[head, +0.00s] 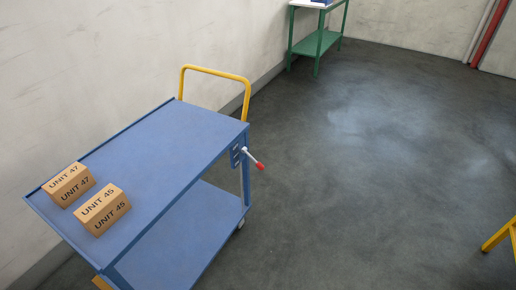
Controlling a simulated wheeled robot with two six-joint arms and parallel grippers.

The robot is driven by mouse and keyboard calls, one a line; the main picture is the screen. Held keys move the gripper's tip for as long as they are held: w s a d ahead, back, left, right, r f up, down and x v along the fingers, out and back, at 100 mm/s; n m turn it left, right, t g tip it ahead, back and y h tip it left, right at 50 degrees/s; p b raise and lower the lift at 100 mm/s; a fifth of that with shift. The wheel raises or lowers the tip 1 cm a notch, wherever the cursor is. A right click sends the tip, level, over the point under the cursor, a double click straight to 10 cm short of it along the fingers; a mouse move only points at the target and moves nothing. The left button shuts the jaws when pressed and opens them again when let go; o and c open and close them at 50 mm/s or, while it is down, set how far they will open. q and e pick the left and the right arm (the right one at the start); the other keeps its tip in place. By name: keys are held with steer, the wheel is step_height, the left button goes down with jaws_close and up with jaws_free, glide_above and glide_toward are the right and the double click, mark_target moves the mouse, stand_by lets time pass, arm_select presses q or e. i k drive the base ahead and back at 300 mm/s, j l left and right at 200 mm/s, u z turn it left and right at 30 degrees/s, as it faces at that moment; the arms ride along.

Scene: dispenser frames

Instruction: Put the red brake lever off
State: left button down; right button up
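The red brake lever (259,166) is a short handle with a red tip on a pale rod. It sticks out from a blue bracket plate (236,156) near the top of the right-hand corner post of the blue cart (190,135). The lever slopes down to the right. The markings on the plate are too small to read. Neither of my grippers shows in the head view.
Two boxes, UNIT 47 (68,185) and UNIT 45 (103,210), sit on the cart's top. A yellow handle (216,73) rises at its far end. A green table (318,43) stands at the back wall. Yellow framing (499,236) shows at right. Floor right of the cart is clear.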

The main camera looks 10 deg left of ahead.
mark_target(259, 164)
steer(key=i, duration=1.2)
